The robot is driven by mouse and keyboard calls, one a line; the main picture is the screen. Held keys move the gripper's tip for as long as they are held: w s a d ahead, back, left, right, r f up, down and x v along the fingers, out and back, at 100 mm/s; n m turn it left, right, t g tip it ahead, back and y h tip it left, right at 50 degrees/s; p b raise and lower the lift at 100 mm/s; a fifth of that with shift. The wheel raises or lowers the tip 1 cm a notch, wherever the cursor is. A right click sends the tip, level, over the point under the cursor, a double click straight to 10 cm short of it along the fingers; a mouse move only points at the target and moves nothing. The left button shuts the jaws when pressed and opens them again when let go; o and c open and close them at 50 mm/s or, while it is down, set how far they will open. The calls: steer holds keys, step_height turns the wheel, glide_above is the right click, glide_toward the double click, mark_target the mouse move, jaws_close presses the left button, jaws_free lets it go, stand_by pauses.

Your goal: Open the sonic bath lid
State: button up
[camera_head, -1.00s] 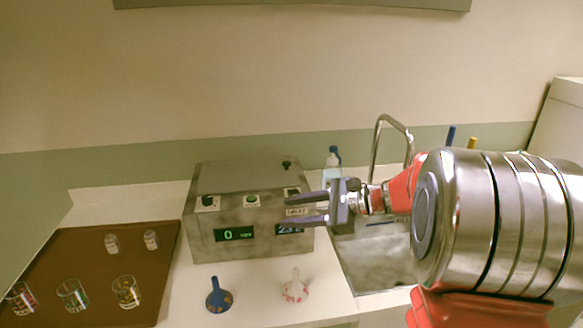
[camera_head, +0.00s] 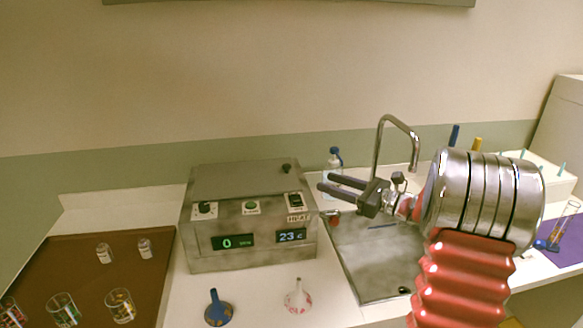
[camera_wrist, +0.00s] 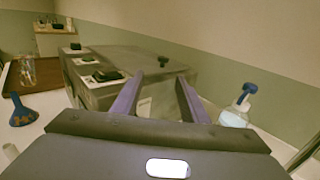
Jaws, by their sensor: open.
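The sonic bath (camera_head: 250,235) is a grey metal box on the white counter, with knobs and two green and blue displays on its front. Its lid (camera_head: 235,178) lies flat and closed on top, with a small dark knob (camera_head: 287,168) near the back right. My gripper (camera_head: 325,184) is open and empty, just right of the box, its fingers pointing left towards it. In the wrist view, my open fingers (camera_wrist: 158,95) point at the box's side, and the lid knob (camera_wrist: 164,62) shows ahead of and between them.
A wash bottle (camera_head: 333,165) with a blue cap stands behind my gripper. A sink (camera_head: 375,265) with a tall tap (camera_head: 380,140) lies to the right. A brown tray (camera_head: 85,275) with several glasses is at left; a blue funnel (camera_head: 219,310) and a white funnel (camera_head: 298,300) stand in front.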

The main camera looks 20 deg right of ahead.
mark_target(290, 168)
steer(key=shift+w+d, duration=0.15)
steer(key=shift+d, duration=0.15)
steer(key=x, duration=1.4)
steer(key=shift+d+r, duration=0.1)
steer(key=shift+c, duration=0.2)
jaws_close()
stand_by(0.4)
